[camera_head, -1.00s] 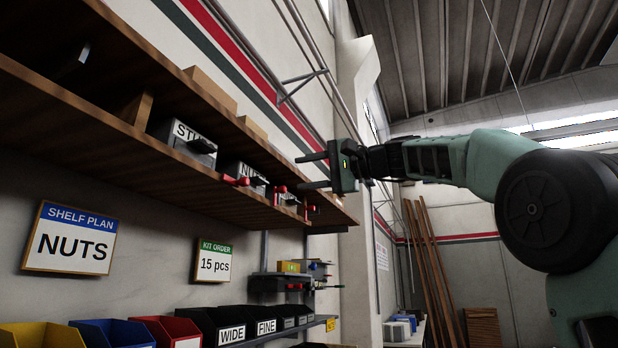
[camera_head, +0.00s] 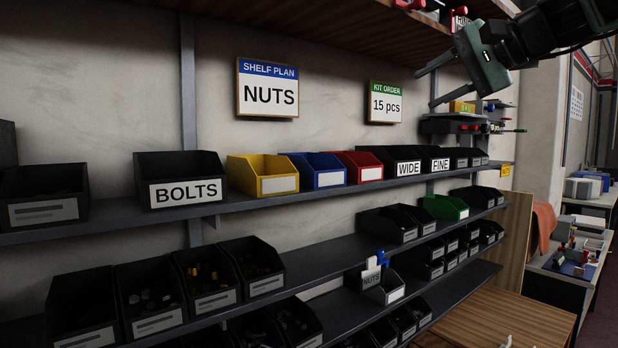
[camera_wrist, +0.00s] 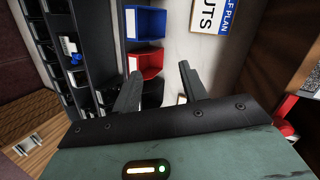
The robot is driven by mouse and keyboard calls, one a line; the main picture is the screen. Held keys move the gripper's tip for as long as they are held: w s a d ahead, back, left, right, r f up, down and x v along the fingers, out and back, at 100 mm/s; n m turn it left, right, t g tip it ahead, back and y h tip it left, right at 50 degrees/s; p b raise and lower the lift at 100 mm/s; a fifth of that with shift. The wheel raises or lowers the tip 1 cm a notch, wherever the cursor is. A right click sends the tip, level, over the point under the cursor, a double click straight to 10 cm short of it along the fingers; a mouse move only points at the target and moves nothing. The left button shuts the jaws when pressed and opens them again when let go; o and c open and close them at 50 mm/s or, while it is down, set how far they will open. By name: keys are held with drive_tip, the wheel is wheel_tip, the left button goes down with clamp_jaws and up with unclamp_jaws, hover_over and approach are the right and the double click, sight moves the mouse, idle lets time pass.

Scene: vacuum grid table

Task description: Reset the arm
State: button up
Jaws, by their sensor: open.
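My gripper (camera_head: 434,88) is at the upper right of the head view, raised in front of the wall beside the kit order sign. Its two fingers point left and stand apart, with nothing between them. In the wrist view my gripper (camera_wrist: 160,88) also shows its two dark fingers spread and empty. Beyond them are the red bin (camera_wrist: 145,64) and the blue bin (camera_wrist: 145,23), with a clear gap to the fingers.
A wooden shelf (camera_head: 340,22) runs along the top, close to my gripper. Below, a dark shelf (camera_head: 330,192) carries several bins, including the BOLTS bin (camera_head: 180,168). More bins fill lower shelves. A wooden tabletop (camera_head: 515,322) is at lower right, a workbench (camera_head: 570,270) beyond it.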

drive_tip(key=s+a+f+n+g+h, duration=0.15)
drive_tip(key=s+a+f, duration=0.25)
drive_tip(key=f, duration=0.5)
drive_tip(key=s+a+f+n+g+h, duration=0.1)
drive_tip(key=s+a+f+n+g, duration=0.15)
drive_tip(key=s+a+f, duration=0.4)
drive_tip(key=s+a+f+n+g+h, duration=0.1)
drive_tip(key=s+a+f+n+g, duration=0.15)
drive_tip(key=f, duration=0.75)
drive_tip(key=s+d+f+n+g+h, duration=0.1)
drive_tip(key=s+f+n, duration=0.3)
drive_tip(key=s+f, duration=0.5)
drive_tip(key=s+d+f+n+g+h, duration=0.2)
drive_tip(key=s+d+f+n+h, duration=0.1)
drive_tip(key=s+f, duration=0.6)
drive_tip(key=s+n+h, duration=0.1)
drive_tip(key=s, duration=0.1)
drive_tip(key=shift+s+d, duration=0.15)
drive_tip(key=shift+s, duration=0.25)
